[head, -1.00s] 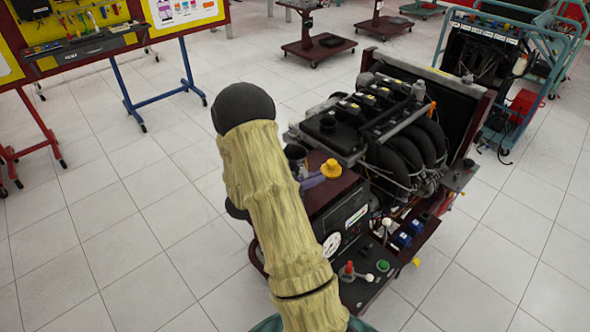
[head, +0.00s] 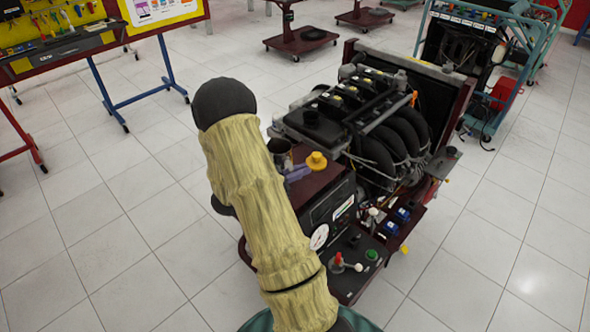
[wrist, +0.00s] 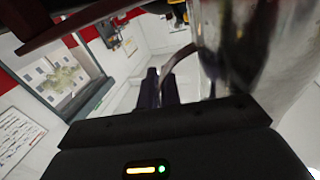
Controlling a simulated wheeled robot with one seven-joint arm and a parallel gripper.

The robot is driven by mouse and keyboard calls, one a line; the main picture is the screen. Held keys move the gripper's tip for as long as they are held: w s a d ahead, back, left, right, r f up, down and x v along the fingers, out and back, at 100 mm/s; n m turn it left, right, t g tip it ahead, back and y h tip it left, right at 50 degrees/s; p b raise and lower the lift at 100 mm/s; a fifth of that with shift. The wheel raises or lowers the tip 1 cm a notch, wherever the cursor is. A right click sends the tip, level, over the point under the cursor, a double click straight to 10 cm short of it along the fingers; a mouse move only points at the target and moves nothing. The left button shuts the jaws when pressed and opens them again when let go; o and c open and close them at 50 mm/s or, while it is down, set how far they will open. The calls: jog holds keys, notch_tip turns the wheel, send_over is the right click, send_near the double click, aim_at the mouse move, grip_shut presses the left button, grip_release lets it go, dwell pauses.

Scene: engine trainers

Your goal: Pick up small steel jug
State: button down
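The small steel jug (head: 280,150) stands on the maroon top of the engine stand in the head view, partly covered by my arm. In the wrist view its shiny body (wrist: 250,45) fills the upper right, close to the camera, and its curved handle (wrist: 178,56) reaches left. My gripper's two dark fingers (wrist: 160,88) are close together, with a narrow gap, and the handle runs down to them. I cannot tell whether they press on it. In the head view my arm hides the gripper.
A yellow-topped item (head: 317,161) and a purple item (head: 297,172) are just right of the jug. The engine (head: 370,125) rises behind them. A gauge and control panel (head: 345,262) sit in front. Tiled floor (head: 130,250) is open on the left.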

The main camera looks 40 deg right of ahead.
jog(key=shift+r, duration=0.2)
notch_tip(320, 180, up, 10)
jog(key=shift+f, duration=0.25)
dwell(0.5)
dwell(0.7)
